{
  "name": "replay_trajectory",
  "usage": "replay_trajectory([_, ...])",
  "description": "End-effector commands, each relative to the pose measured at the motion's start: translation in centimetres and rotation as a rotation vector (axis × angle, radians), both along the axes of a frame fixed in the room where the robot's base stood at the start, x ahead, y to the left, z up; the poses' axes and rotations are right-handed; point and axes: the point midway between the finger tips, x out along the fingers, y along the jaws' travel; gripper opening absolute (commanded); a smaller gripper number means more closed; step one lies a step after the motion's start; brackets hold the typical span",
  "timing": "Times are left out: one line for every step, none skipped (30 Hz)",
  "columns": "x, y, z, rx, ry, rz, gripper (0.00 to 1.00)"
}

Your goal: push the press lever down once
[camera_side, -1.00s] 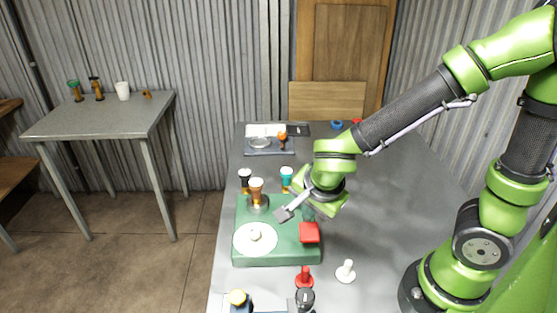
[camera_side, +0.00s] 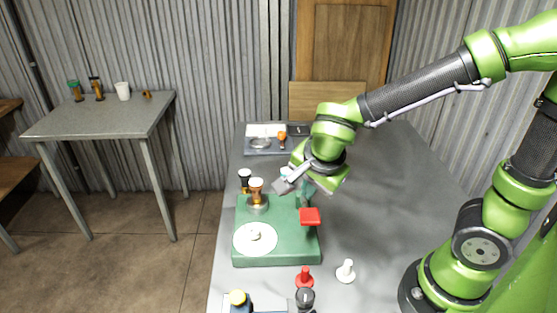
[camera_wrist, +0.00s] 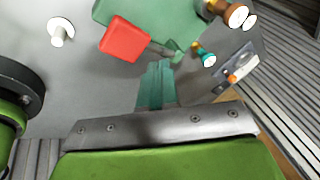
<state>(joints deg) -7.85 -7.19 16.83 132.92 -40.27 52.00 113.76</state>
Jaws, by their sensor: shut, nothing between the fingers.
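The green press (camera_side: 285,255) stands on the grey table. Its lever ends in a red pad (camera_side: 310,216), which sits raised above the right side of the base. My gripper (camera_side: 305,189) is shut and empty, pointing down behind the red pad in the side view. Its teal fingers (camera_wrist: 160,68) show in the wrist view, close to the lever arm and apart from the red pad. Contact with the lever arm cannot be told.
An amber-and-white piece (camera_side: 256,190) stands in a metal cup on the press, near a white disc (camera_side: 243,240). A red peg (camera_side: 305,277), a white peg (camera_side: 345,270) and a black-topped piece (camera_side: 305,298) stand in front. A tray (camera_side: 262,149) lies behind. The table right of the press is clear.

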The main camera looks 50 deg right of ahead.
Motion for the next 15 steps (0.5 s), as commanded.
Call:
replay_trajectory([0.0, 0.0, 0.0, 0.0, 0.0, -0.001, 0.0])
replay_trajectory([0.0, 0.0, 0.0, 0.0, 0.0, -0.001, 0.0])
replay_trajectory([0.0, 0.0, 0.0, 0.0, 0.0, -0.001, 0.0])
replay_trajectory([0.0, 0.0, 0.0, 0.0, 0.0, -0.001, 0.0])
replay_trajectory([0.0, 0.0, 0.0, 0.0, 0.0, -0.001, 0.0])
replay_trajectory([0.0, 0.0, 0.0, -0.001, 0.0, -0.001, 0.0])
replay_trajectory([0.0, 0.0, 0.0, -0.001, 0.0, -0.001, 0.0])
replay_trajectory([0.0, 0.0, 0.1, -0.001, 0.0, -0.001, 0.0])
replay_trajectory([0.1, -0.1, 0.2, -0.001, -0.001, -0.001, 0.0])
replay_trajectory([0.1, -0.1, 0.4, 0.0, -0.002, -0.002, 0.0])
replay_trajectory([0.2, -0.2, 0.6, -0.001, -0.003, -0.002, 0.0])
replay_trajectory([0.4, -0.3, 1.0, 0.0, -0.004, -0.004, 0.0])
replay_trajectory([0.5, -0.4, 1.3, -0.001, -0.005, -0.002, 0.0])
replay_trajectory([0.5, -0.5, 1.6, 0.0, -0.005, -0.003, 0.0])
replay_trajectory([0.6, -0.6, 1.9, -0.001, -0.004, -0.003, 0.0])
